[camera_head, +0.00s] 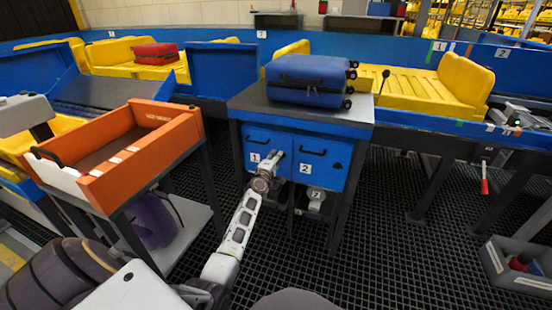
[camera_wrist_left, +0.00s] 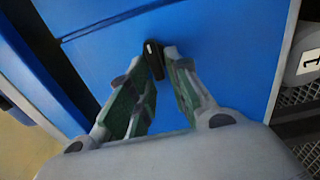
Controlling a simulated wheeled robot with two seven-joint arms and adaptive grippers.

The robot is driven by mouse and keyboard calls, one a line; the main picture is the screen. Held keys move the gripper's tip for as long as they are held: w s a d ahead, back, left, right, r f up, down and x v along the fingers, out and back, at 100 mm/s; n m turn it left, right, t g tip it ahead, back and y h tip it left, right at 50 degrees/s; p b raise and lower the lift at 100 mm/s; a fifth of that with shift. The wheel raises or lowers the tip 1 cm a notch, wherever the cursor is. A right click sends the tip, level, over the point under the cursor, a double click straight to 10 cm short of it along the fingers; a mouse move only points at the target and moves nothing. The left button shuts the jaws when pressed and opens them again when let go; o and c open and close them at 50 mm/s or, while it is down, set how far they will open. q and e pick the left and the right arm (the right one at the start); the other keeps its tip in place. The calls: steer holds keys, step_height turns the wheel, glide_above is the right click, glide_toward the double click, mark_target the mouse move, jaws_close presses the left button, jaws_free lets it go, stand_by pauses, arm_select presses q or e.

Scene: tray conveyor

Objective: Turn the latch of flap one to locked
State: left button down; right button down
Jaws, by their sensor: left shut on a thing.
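Flap one (camera_head: 256,147) is the blue panel marked 1 on the left front of the dark-framed stand in the head view. It stands shut, flush with its neighbour as far as I can see. My left gripper (camera_head: 275,161) is in front of it and covers its lower right part. In the left wrist view, the left gripper's (camera_wrist_left: 160,62) fingers close on a small black latch (camera_wrist_left: 154,58) on the blue panel (camera_wrist_left: 225,50). The fingers hide part of the latch, and I cannot read its locked or unlocked setting. My right gripper is out of view.
Flap two (camera_head: 322,160) is beside flap one. A blue suitcase (camera_head: 308,78) lies on the stand's top. An orange tray (camera_head: 140,160) on a cart stands close on the left. A grey bin (camera_head: 520,268) is at the right. Dark grating floor is open between.

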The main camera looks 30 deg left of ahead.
arm_select(q)
steer(key=shift+w+a+r, duration=0.1)
steer(key=shift+a+r, duration=0.1)
steer(key=shift+r, duration=0.25)
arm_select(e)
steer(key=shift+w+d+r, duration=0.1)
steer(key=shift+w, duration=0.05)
arm_select(q)
steer(key=c, duration=1.5)
jaws_free()
steer(key=shift+f+v, duration=0.2)
steer(key=shift+v, duration=2.75)
steer(key=shift+f+v, duration=0.2)
steer(key=shift+v, duration=2.75)
steer(key=shift+d, duration=0.25)
steer(key=shift+w+f, duration=0.1)
steer(key=shift+f, duration=0.05)
